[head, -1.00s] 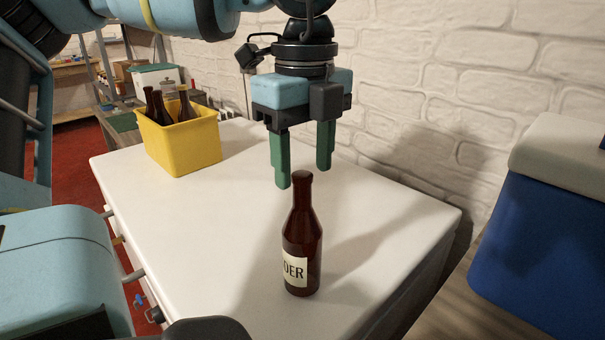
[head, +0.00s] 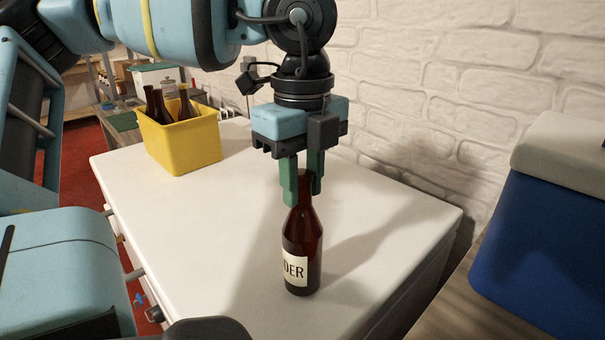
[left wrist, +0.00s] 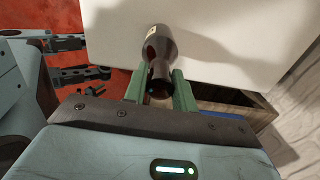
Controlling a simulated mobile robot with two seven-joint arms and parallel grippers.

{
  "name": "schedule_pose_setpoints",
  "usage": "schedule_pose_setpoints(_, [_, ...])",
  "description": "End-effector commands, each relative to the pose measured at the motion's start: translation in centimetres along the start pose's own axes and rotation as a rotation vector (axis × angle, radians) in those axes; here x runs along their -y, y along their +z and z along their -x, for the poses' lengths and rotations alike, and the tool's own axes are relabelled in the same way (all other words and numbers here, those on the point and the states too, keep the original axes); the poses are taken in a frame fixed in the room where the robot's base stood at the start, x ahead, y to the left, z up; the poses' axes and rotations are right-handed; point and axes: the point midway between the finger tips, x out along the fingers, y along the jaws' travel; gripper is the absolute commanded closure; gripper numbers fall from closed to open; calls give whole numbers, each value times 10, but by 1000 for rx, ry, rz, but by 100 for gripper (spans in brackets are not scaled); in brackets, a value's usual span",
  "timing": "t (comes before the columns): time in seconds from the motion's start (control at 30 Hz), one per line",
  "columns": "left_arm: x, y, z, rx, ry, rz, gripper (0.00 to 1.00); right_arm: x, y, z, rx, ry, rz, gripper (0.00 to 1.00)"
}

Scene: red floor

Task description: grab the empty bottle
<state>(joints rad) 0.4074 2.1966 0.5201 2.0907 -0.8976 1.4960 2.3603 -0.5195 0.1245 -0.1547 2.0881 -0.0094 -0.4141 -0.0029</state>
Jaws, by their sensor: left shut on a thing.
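A brown glass bottle (head: 302,248) with a pale label stands upright on the white table top (head: 200,235). My left gripper (head: 303,197) comes down from above and is shut on the bottle's neck, one green finger on each side. In the left wrist view the bottle (left wrist: 159,50) stretches away from between the green fingers (left wrist: 158,90). Whether the bottle holds any liquid cannot be told. My right gripper is not in view.
A yellow crate (head: 195,150) holding several brown bottles stands at the table's far left. A white brick wall (head: 450,80) runs along the right. A blue box with a pale lid (head: 540,235) stands at the right.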

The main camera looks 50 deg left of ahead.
Motion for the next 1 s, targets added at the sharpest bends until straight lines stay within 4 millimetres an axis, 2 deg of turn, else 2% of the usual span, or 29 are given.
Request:
schedule_pose_setpoints(0.37, [0, 0, 4, 0, -3, 0, 100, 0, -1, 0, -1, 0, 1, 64])
schedule_pose_setpoints(0.47, [1, 0, 15, 2, -6, 1, 100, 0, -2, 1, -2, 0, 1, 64])
schedule_pose_setpoints(0.8, [0, 0, 77, 2, -5, 2, 100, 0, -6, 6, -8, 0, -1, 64])
schedule_pose_setpoints(1.0, [0, 0, 97, 1, -3, 1, 100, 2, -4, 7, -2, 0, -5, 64])
